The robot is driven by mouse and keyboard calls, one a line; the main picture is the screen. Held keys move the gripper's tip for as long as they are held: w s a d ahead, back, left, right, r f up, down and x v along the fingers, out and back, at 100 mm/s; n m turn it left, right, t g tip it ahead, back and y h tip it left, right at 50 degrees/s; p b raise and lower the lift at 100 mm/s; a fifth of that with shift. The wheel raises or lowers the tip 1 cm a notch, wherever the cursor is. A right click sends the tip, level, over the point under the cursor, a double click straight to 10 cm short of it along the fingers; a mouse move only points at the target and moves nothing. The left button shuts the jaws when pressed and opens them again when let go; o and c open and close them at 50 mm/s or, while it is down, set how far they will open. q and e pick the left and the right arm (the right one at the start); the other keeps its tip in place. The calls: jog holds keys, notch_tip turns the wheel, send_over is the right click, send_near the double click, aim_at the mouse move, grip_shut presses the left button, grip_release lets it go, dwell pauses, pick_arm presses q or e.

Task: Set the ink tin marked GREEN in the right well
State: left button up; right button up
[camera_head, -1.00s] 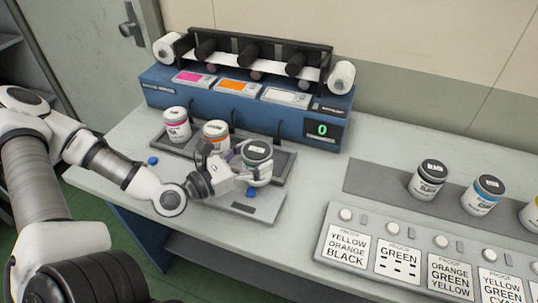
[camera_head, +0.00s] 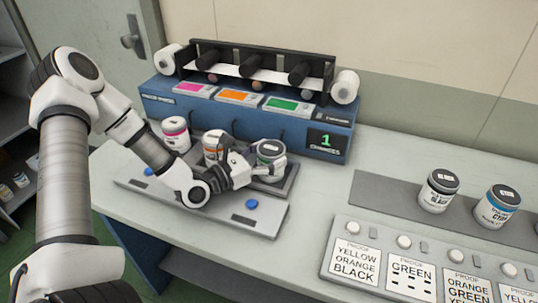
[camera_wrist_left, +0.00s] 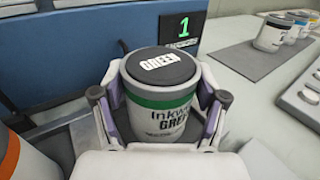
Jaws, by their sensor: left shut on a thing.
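The ink tin marked GREEN (camera_wrist_left: 161,100) has a dark lid and a green band. It also shows in the head view (camera_head: 270,153), at the right end of the dark tray (camera_head: 288,184) in front of the press. My left gripper (camera_head: 262,160) is shut on it, one finger on each side, also in the left wrist view (camera_wrist_left: 158,110). The tin stands upright in the right well, though its base is hidden. A magenta-banded tin (camera_head: 176,136) and an orange-banded tin (camera_head: 213,146) stand to its left. My right gripper is not in view.
The press (camera_head: 245,112) has magenta, orange and green panels and a display reading 1. A blue button (camera_head: 251,203) sits in front of the tray. Black (camera_head: 438,192) and cyan (camera_head: 497,208) tins stand on a grey mat at right, behind the proof cards (camera_head: 411,272).

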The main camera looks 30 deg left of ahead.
pick_arm(q)
jog(key=shift+f, duration=0.15)
jog(key=o, duration=1.6)
jog(key=shift+c, duration=0.2)
jog(key=shift+r, duration=0.25)
jog(key=shift+s+a, duration=0.15)
jog(key=shift+s, duration=0.1)
jog(key=p+v, duration=1)
jog(key=v, duration=0.1)
jog(key=shift+s+r, duration=0.15)
jog(key=shift+r, duration=0.05)
jog(key=shift+s+f, duration=0.15)
jog(key=shift+s, duration=0.05)
jog(key=shift+f, duration=0.15)
